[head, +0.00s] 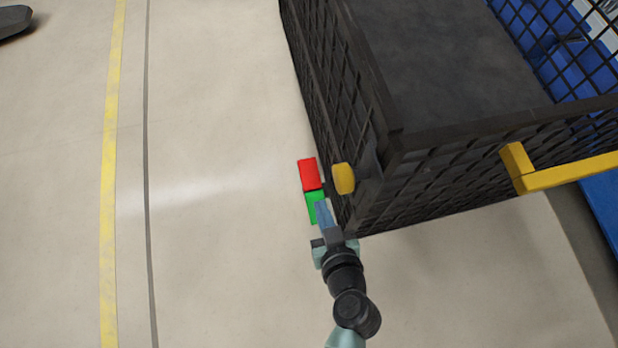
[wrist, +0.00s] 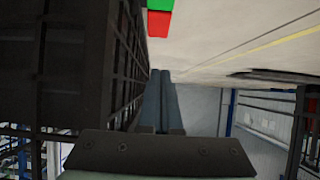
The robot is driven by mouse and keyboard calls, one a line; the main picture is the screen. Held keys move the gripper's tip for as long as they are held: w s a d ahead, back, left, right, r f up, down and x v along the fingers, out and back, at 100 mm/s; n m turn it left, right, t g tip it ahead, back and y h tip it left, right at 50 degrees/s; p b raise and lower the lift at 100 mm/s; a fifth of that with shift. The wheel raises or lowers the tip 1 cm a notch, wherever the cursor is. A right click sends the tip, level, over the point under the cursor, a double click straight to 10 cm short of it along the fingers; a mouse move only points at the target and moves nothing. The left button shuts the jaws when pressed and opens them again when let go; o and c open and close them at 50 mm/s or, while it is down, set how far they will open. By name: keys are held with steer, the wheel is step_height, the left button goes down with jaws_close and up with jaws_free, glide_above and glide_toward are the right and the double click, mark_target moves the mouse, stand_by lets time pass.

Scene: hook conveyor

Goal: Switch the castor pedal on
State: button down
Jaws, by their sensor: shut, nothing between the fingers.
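The castor pedal shows as a red half (head: 309,174) and a green half (head: 313,207), low beside the corner of a black mesh cart. The red half is farther from me, the green half nearer. My gripper (head: 320,205) is shut and empty, its fingertips overlapping the green half in the head view. I cannot tell whether they touch it. In the wrist view the green half (wrist: 160,4) is cut by the top edge, with the red half (wrist: 158,24) below it. The shut fingers (wrist: 160,74) show below the red half, with a visible gap in the picture.
The black mesh cart (head: 440,205) stands close to the right of my gripper. A yellow knob (head: 343,178) sits at its corner, and a yellow bar (head: 570,172) sticks out at the right. The floor (head: 220,240) to the left is clear, with a yellow line (head: 110,200).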

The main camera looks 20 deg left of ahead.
steer(key=b, duration=0.5)
glide_toward(306, 170)
steer(key=w+a, duration=0.1)
steer(key=w+a+r, duration=0.1)
steer(key=w, duration=0.1)
steer(key=f, duration=0.1)
steer(key=f+b, duration=0.1)
steer(key=w+f+b, duration=0.1)
steer(key=shift+a, duration=0.4)
steer(key=shift+w+a+f+b, duration=0.1)
steer(key=shift+w+f+b, duration=0.1)
steer(key=shift+f+b, duration=0.3)
steer(key=shift+r+p, duration=0.3)
steer(key=shift+p, duration=0.25)
steer(key=shift+w+g+p, duration=0.1)
steer(key=shift+g+p, duration=0.2)
steer(key=shift+p, duration=0.2)
steer(key=shift+f+h, duration=0.15)
steer(key=shift+h, duration=0.15)
steer(key=shift+p, duration=0.45)
